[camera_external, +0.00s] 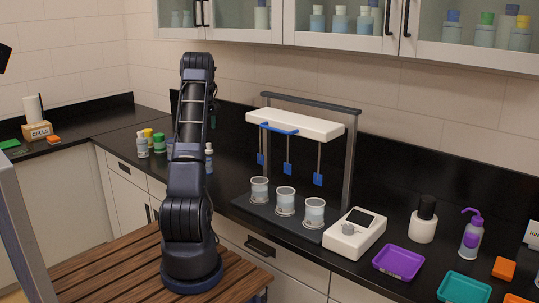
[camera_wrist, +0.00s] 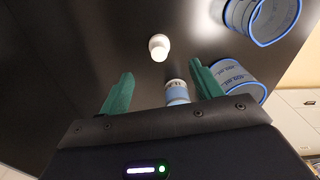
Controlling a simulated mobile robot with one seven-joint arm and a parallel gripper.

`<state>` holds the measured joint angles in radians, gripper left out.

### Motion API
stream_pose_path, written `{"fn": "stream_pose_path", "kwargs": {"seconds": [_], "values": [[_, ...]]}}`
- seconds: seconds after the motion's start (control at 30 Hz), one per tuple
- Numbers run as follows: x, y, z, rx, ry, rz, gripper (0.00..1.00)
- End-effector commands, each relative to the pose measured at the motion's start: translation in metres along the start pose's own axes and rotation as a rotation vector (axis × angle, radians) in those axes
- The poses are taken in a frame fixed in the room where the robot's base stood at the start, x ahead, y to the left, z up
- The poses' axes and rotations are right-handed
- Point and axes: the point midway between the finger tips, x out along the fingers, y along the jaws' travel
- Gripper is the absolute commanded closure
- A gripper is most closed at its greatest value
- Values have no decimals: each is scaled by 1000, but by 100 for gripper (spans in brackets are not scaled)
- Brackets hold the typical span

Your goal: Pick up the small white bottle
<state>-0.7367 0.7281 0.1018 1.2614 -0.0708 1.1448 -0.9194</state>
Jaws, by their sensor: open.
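In the wrist view, a small plain white bottle (camera_wrist: 159,47) stands on the dark counter, just beyond my fingertips. My gripper (camera_wrist: 162,69) is open, with its two green fingers spread apart and nothing clamped. A second small bottle (camera_wrist: 177,92), with a pale top and a bluish, marked body, shows between the fingers, nearer the right one. In the external view my arm hides most of the gripper. A small white-capped bottle (camera_external: 209,158) shows just right of my arm; I cannot tell which of the two it is.
Beakers (camera_wrist: 240,82) stand close to my right finger in the wrist view. Several capped bottles (camera_external: 158,144) stand left of my arm. A white meter (camera_external: 354,236) and purple tray (camera_external: 398,263) are to the right.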

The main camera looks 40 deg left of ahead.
Motion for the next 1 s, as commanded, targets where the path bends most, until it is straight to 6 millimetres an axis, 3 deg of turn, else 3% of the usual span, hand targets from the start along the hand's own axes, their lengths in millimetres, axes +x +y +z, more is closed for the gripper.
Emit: {"fn": "stream_pose_path", "kwargs": {"seconds": [0.2,0.6,0.83,1.0], "values": [[17,4,-10,-29,-9,-7,35],[65,3,-9,-29,-10,-8,35],[78,3,-9,-29,-9,-8,35],[100,3,-7,-28,-11,-8,35]]}}
